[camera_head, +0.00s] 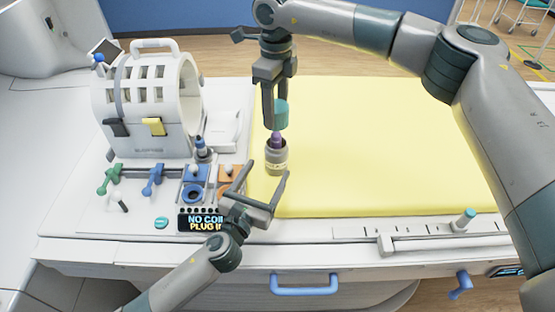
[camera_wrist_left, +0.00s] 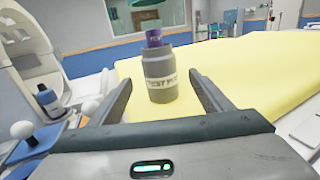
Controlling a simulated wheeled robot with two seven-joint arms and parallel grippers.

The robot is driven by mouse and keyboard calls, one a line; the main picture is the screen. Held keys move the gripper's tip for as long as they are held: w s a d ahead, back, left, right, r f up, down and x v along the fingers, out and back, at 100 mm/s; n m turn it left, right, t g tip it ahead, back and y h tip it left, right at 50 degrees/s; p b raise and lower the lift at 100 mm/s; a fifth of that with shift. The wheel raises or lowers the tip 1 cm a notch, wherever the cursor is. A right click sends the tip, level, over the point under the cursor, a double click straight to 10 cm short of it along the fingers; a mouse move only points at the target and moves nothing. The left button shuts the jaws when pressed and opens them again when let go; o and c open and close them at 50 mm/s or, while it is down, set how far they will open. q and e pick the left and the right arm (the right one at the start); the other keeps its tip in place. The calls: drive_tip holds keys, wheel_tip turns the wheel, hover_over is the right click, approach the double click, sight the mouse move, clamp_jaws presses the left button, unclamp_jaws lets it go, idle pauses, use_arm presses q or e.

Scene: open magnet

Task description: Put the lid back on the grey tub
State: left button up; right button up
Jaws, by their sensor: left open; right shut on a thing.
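The grey tub (camera_head: 277,158) stands upright near the left edge of the yellow pad, with a purple item (camera_head: 277,139) showing in its open mouth. It also shows in the left wrist view (camera_wrist_left: 160,72), with a label reading "TEST" on it. My right gripper (camera_head: 277,118) is shut on the teal lid (camera_head: 282,112) just above the tub, apart from it. The lid's underside shows at the top of the left wrist view (camera_wrist_left: 146,3). My left gripper (camera_head: 266,174) is open, its fingers on either side of the tub's lower part in the picture; I cannot tell whether they touch it.
A white coil cylinder (camera_head: 150,105) stands at the left. A blue-capped bottle (camera_head: 200,147), blue and orange squares and a "NO COIL PLUG IN" display (camera_head: 203,221) lie left of the tub. The yellow pad (camera_head: 390,150) is clear to the right.

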sight(276, 134)
use_arm(q)
drive_tip(key=shift+w+f, duration=0.1)
drive_tip(key=shift+w, duration=0.1)
use_arm(e)
drive_tip(key=shift+w, duration=0.15)
use_arm(q)
drive_tip(key=shift+x, duration=5.9)
drive_tip(key=shift+c, duration=0.5)
drive_tip(key=c, duration=1.4)
drive_tip(key=shift+c, duration=0.2)
use_arm(e)
drive_tip(key=shift+f, duration=2.55)
drive_tip(key=shift+f, duration=0.1)
drive_tip(key=shift+f, duration=0.8)
drive_tip(key=shift+f, duration=0.5)
